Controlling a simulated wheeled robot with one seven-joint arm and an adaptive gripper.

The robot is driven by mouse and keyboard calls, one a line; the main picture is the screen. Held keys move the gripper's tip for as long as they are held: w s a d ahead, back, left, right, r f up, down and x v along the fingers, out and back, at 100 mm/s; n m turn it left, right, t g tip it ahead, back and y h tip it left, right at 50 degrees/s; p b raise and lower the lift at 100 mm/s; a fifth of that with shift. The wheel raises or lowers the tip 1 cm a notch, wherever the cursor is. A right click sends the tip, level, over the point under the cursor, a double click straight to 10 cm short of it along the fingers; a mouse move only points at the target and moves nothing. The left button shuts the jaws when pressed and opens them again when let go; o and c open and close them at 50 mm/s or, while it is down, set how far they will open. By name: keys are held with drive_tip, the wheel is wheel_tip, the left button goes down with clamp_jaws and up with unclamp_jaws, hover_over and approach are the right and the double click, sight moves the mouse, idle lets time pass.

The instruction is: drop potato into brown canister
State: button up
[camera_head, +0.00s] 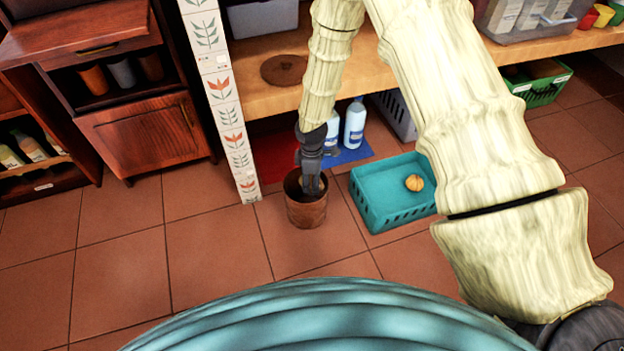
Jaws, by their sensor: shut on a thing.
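The brown canister (306,213) stands upright on the tiled floor, left of a teal basket. My gripper (312,188) points down, with its fingertips at the canister's mouth, seemingly just inside the rim. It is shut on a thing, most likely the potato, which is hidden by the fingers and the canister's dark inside. I cannot make out the potato's shape or color.
The teal basket (392,216) to the right holds a small orange-yellow round vegetable (414,183). White bottles (354,124) stand on a blue mat behind. A patterned white post (228,120) rises close left of the canister. The front floor is clear.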

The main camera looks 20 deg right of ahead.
drive_tip(key=o, duration=1.2)
drive_tip(key=shift+c, duration=0.2)
wheel_tip(320, 180, up, 12)
